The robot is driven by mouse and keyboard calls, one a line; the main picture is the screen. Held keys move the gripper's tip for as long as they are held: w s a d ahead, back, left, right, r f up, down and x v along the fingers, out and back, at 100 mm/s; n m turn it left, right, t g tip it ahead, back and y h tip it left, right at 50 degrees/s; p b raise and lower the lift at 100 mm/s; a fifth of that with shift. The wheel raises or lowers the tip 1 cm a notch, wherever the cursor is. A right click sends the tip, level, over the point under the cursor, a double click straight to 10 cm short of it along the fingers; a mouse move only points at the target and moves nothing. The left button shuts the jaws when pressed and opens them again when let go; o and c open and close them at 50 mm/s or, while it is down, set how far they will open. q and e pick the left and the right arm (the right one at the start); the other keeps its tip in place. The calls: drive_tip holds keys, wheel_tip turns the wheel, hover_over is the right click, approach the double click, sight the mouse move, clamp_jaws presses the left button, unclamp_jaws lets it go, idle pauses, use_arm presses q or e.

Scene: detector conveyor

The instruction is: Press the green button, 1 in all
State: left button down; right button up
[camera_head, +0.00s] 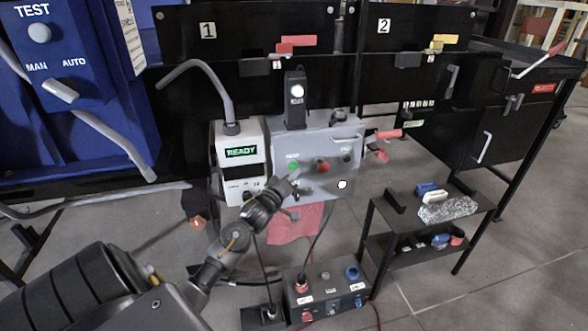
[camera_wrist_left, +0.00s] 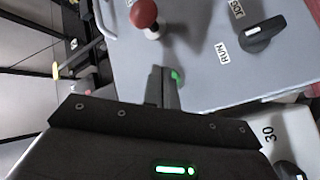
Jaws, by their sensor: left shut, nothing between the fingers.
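The green button (camera_head: 293,165) is on the front of a grey control box (camera_head: 338,133), near its left end. My left gripper (camera_head: 291,181) is shut and empty, its fingertips just below the green button. In the left wrist view, the shut fingertips (camera_wrist_left: 162,80) point at the grey panel, and only an edge of the green button (camera_wrist_left: 176,76) shows beside them. I cannot tell whether the tips touch it. My right gripper is not in view.
A red button (camera_head: 322,166) sits right of the green one; it also shows in the left wrist view (camera_wrist_left: 144,14). A black selector knob (camera_wrist_left: 262,35) is on the panel. A READY display unit (camera_head: 240,152) stands left. A low shelf (camera_head: 424,226) stands right.

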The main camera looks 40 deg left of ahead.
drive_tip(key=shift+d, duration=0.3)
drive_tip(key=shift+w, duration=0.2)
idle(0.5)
use_arm(q)
drive_tip(key=shift+w+a+r, duration=0.1)
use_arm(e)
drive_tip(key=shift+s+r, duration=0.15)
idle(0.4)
use_arm(q)
drive_tip(key=shift+w+a, duration=0.2)
drive_tip(key=shift+a, duration=0.05)
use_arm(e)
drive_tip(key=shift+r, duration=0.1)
